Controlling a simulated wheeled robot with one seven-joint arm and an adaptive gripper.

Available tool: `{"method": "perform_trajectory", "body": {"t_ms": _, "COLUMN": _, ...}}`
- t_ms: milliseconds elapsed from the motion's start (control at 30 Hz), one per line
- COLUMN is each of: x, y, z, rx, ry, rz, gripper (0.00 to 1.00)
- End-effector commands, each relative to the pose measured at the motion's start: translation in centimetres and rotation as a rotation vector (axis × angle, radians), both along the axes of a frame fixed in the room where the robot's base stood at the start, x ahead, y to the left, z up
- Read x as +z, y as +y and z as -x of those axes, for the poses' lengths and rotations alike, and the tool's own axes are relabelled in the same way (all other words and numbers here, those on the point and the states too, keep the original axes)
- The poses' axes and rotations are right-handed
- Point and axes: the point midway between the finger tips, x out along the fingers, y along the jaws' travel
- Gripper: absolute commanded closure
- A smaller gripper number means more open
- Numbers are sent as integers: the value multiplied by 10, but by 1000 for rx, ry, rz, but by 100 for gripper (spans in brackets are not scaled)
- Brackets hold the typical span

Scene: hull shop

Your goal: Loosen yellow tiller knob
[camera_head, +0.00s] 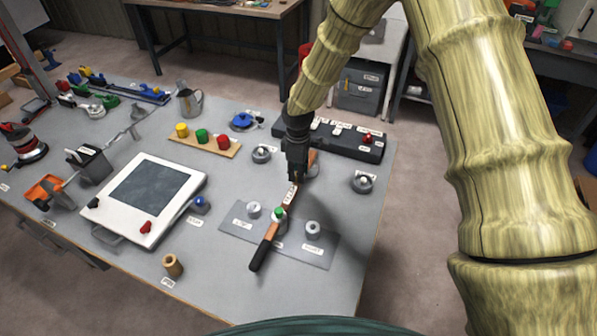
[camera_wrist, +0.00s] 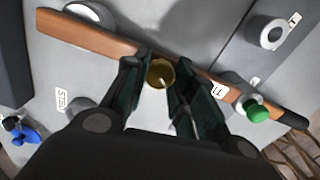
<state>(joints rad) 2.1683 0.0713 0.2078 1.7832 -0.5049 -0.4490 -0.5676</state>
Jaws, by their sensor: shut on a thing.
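The yellow tiller knob (camera_wrist: 160,73) is a small round cap with a pale mark on top, beside the edge of the wooden tiller (camera_wrist: 105,38) in the wrist view. My gripper (camera_wrist: 160,82) is shut on it, one dark finger on each side. In the head view my gripper (camera_head: 294,178) points down over the far part of the tiller (camera_head: 273,232) and hides the yellow knob. The tiller has a dark grip at its near end. A green knob (camera_wrist: 257,110) sits farther along it; it also shows in the head view (camera_head: 280,212).
Grey round fittings stand on a plate (camera_head: 300,255) on both sides of the tiller. A dark block with a red knob (camera_head: 368,138) lies behind my gripper. A white-framed panel (camera_head: 150,200) and a board of coloured knobs (camera_head: 203,142) are to the left.

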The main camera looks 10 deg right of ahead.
Motion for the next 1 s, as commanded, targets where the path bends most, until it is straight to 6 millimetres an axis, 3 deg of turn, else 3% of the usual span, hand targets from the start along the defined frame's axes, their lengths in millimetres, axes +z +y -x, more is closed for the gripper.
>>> {"method": "perform_trajectory", "body": {"t_ms": 400, "x": 0, "y": -1, "z": -1, "rx": 173, "ry": -1, "rz": 0, "gripper": 98}}
{"method": "perform_trajectory", "body": {"t_ms": 933, "x": 0, "y": -1, "z": -1, "rx": 193, "ry": -1, "rz": 0, "gripper": 98}}
{"method": "perform_trajectory", "body": {"t_ms": 967, "x": 0, "y": -1, "z": -1, "rx": 193, "ry": -1, "rz": 0, "gripper": 68}}
{"method": "perform_trajectory", "body": {"t_ms": 1000, "x": 0, "y": 0, "z": -1, "rx": 193, "ry": -1, "rz": 0, "gripper": 61}}
